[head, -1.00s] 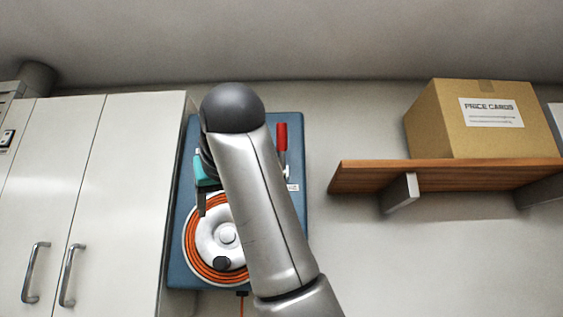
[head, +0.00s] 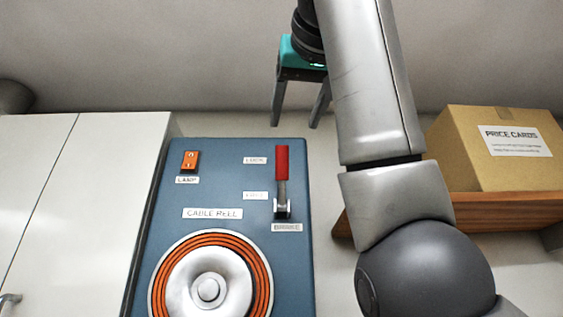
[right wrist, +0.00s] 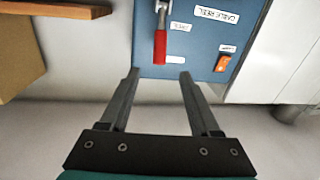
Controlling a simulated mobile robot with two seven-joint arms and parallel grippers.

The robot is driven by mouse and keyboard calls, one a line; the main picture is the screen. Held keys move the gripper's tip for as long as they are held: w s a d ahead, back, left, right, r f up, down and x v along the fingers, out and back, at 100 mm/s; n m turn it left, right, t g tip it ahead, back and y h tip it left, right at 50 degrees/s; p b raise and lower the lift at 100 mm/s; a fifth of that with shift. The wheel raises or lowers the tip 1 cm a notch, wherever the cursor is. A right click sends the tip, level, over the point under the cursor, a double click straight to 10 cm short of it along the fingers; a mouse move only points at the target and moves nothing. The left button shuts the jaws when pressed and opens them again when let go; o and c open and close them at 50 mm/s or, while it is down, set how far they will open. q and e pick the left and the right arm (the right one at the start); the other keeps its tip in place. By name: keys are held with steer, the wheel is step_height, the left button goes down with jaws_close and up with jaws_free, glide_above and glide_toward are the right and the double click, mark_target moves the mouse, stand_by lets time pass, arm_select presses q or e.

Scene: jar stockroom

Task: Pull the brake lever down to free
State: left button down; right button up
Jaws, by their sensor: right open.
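The brake lever (head: 282,172) has a red grip on a metal stem and points straight up on the blue cable reel panel (head: 225,185). Its grip is beside the upper label, and a label reading BRAKE is below its base. My right gripper (head: 294,120) is open and empty, above the panel's top edge in the head view and apart from the lever. In the right wrist view, the red grip of the lever (right wrist: 160,48) appears beyond the open fingers (right wrist: 158,72), roughly between them. My left gripper is in neither view.
An orange lamp switch (head: 190,161) and an orange cable reel (head: 258,270) are on the same panel. White cabinets (head: 90,200) stand to the left. A wooden shelf (head: 480,205) with a PRICE CARDS box (head: 485,160) is to the right, behind my right arm.

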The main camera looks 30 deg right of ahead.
mark_target(284, 157)
steer(key=p+x, duration=0.5)
steer(key=x, duration=0.7)
steer(key=shift+w+d, duration=0.2)
steer(key=shift+w, duration=0.1)
steer(key=shift+w+d, duration=0.2)
steer(key=shift+w, duration=0.35)
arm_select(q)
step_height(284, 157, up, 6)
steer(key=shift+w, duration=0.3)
arm_select(e)
steer(key=shift+f, duration=0.1)
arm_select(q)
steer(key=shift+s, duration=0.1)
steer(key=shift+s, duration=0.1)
arm_select(e)
jaws_close()
